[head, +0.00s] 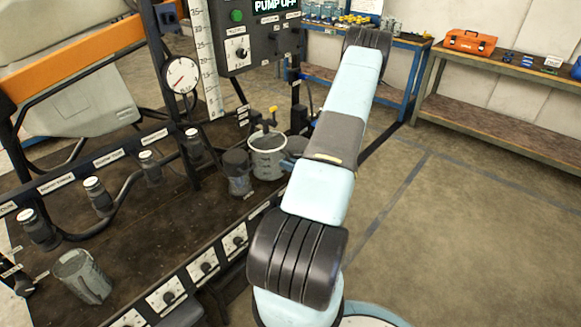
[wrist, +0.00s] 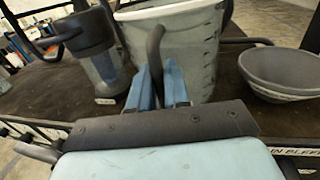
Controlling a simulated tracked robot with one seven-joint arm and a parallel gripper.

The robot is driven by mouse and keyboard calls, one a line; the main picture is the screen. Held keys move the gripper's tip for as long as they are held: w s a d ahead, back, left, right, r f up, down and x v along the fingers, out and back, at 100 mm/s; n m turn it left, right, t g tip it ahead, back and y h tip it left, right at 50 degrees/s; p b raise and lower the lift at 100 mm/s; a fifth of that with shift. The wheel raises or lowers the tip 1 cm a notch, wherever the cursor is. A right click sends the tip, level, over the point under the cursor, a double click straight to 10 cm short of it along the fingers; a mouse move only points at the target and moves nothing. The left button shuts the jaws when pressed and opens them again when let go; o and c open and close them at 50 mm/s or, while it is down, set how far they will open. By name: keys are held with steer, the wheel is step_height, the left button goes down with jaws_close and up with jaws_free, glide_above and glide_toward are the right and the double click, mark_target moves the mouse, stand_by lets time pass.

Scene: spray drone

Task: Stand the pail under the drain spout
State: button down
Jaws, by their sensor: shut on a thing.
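The pail (head: 267,160) is grey-green with a white rim and stands on the dark deck in the head view. A yellow-handled valve (head: 269,121), apparently the drain spout, shows just above its mouth; I cannot tell exactly how the outlet lines up. In the wrist view the pail (wrist: 190,55) fills the upper middle, looking upright. My gripper (wrist: 157,88) is shut on a dark curved handle in front of the pail's wall, apparently the pail's own.
A dark-topped clear filter bowl (wrist: 95,50) stands close left of the pail. A grey bowl (wrist: 286,72) is to its right. A grey jug (head: 84,276) stands at the deck's near left. A control box (head: 240,38) reads PUMP OFF. Shelves (head: 500,118) line the wall.

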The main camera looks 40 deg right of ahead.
steer(key=shift+s+d+f, duration=0.1)
steer(key=shift+s+f, duration=0.05)
steer(key=shift+f, duration=0.55)
steer(key=c, duration=1.1)
jaws_free()
